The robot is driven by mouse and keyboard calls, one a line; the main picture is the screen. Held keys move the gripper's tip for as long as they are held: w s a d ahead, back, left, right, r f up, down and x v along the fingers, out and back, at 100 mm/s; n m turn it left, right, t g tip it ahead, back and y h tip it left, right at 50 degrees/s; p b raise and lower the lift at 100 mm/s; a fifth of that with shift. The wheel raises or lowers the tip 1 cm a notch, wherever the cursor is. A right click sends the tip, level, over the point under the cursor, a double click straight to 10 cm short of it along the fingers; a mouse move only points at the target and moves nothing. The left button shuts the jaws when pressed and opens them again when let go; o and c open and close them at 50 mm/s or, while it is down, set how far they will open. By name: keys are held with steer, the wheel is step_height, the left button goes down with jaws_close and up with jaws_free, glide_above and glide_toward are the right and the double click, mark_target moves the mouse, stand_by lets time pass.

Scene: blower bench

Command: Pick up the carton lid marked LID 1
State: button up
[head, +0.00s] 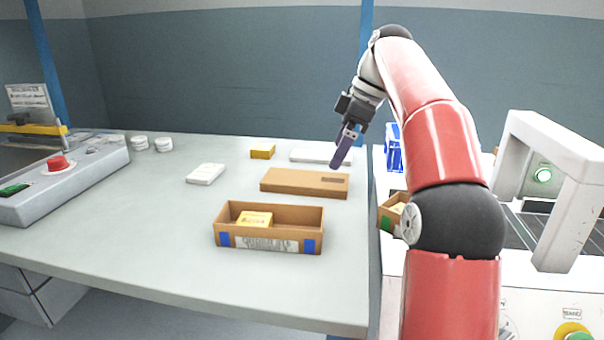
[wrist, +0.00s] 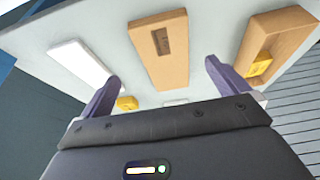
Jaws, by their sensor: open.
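The carton lid (head: 290,182) is a flat brown cardboard piece lying on the bench, with a small dark label near its right end. In the wrist view the lid (wrist: 168,62) lies ahead, between the two fingers; the label's text is too small to read. My gripper (head: 342,155) is open and empty, above the bench at the lid's far right side, apart from it. Its purple fingers (wrist: 162,73) are spread wide in the wrist view.
An open carton (head: 229,240) holding a yellow box (head: 254,218) stands in front of the lid. A white flat piece (head: 312,155), a yellow box (head: 262,152) and a white box (head: 206,173) lie behind and left. A console with a red button (head: 58,163) is far left.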

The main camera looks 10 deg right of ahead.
mark_target(323, 179)
steer(key=x, duration=0.2)
steer(key=b+x, duration=0.1)
steer(key=x, duration=0.2)
steer(key=b+x, duration=0.1)
steer(key=x, duration=0.1)
steer(key=shift+s+a+f, duration=0.2)
steer(key=shift+s, duration=0.15)
